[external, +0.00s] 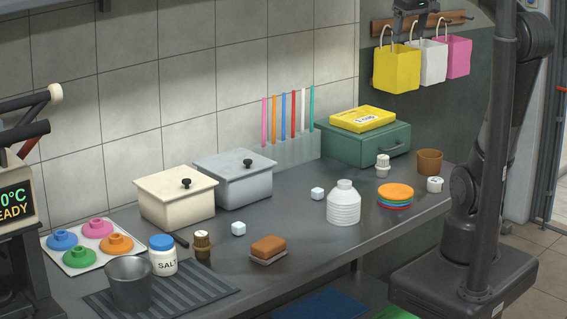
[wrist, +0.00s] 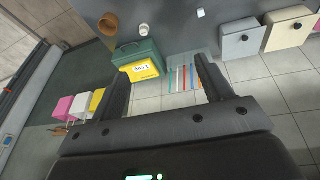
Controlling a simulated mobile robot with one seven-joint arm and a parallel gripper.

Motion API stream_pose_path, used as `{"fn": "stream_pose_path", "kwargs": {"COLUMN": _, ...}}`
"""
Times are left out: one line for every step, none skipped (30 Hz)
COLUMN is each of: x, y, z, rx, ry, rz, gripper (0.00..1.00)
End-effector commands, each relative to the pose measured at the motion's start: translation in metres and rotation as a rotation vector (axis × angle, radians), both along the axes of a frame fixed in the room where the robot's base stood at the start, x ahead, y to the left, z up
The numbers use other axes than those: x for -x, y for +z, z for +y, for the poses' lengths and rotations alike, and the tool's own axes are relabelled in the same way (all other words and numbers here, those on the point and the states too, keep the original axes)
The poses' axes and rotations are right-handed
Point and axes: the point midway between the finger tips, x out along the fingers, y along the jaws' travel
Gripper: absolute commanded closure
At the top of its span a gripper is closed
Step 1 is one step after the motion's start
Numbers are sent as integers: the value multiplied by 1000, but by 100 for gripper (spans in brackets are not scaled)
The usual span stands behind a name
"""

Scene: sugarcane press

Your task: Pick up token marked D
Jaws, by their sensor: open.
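No letter D can be read on anything in view. Two small white cubes lie on the counter, one near the middle (external: 318,193) and one further left (external: 238,228); any marks on them are too small to read. The middle one seems to be the white cube at the top of the wrist view (wrist: 201,13). A small white round piece (external: 435,184) with a faint mark stands near the counter's right end. In the wrist view my gripper (wrist: 162,65) is open and empty, its fingers apart before the tiled wall, away from the cubes.
A green box (external: 365,143) carries a yellow box (external: 363,119). A brown pot (external: 429,162), white ribbed bottle (external: 343,203), stacked coloured discs (external: 396,195) and brown sponge (external: 268,248) stand around. Cream (external: 176,200) and grey (external: 233,181) lidded boxes line the wall. Bags (external: 397,68) hang right.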

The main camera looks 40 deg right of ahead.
Motion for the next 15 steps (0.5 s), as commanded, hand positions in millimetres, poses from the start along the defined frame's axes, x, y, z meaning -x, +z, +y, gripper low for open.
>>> {"fn": "stream_pose_path", "kwargs": {"x": -8, "y": 0, "z": -18, "rx": -1, "ry": -24, "rz": 32, "gripper": 28}}
{"fn": "stream_pose_path", "kwargs": {"x": -11, "y": 0, "z": -27, "rx": -3, "ry": -32, "rz": 50, "gripper": 28}}
{"fn": "stream_pose_path", "kwargs": {"x": -16, "y": 0, "z": -40, "rx": -6, "ry": -44, "rz": 72, "gripper": 28}}
{"fn": "stream_pose_path", "kwargs": {"x": -18, "y": -1, "z": -49, "rx": -11, "ry": -51, "rz": 90, "gripper": 28}}
{"fn": "stream_pose_path", "kwargs": {"x": -21, "y": -1, "z": -59, "rx": -15, "ry": -59, "rz": 107, "gripper": 28}}
{"fn": "stream_pose_path", "kwargs": {"x": -23, "y": -2, "z": -72, "rx": -22, "ry": -69, "rz": 128, "gripper": 28}}
{"fn": "stream_pose_path", "kwargs": {"x": -25, "y": -2, "z": -82, "rx": -28, "ry": -75, "rz": 142, "gripper": 28}}
{"fn": "stream_pose_path", "kwargs": {"x": -26, "y": -3, "z": -91, "rx": -34, "ry": -81, "rz": 155, "gripper": 28}}
{"fn": "stream_pose_path", "kwargs": {"x": -27, "y": -4, "z": -102, "rx": -42, "ry": -87, "rz": 171, "gripper": 28}}
{"fn": "stream_pose_path", "kwargs": {"x": -27, "y": -4, "z": -110, "rx": -47, "ry": -91, "rz": 180, "gripper": 28}}
{"fn": "stream_pose_path", "kwargs": {"x": -28, "y": -5, "z": -117, "rx": -54, "ry": -96, "rz": 190, "gripper": 28}}
{"fn": "stream_pose_path", "kwargs": {"x": -28, "y": -6, "z": -126, "rx": -61, "ry": -100, "rz": 200, "gripper": 28}}
{"fn": "stream_pose_path", "kwargs": {"x": -27, "y": -7, "z": -132, "rx": -67, "ry": -103, "rz": 208, "gripper": 28}}
{"fn": "stream_pose_path", "kwargs": {"x": -27, "y": -7, "z": -139, "rx": -73, "ry": -108, "rz": 215, "gripper": 28}}
{"fn": "stream_pose_path", "kwargs": {"x": -27, "y": -8, "z": -146, "rx": -79, "ry": -111, "rz": 223, "gripper": 28}}
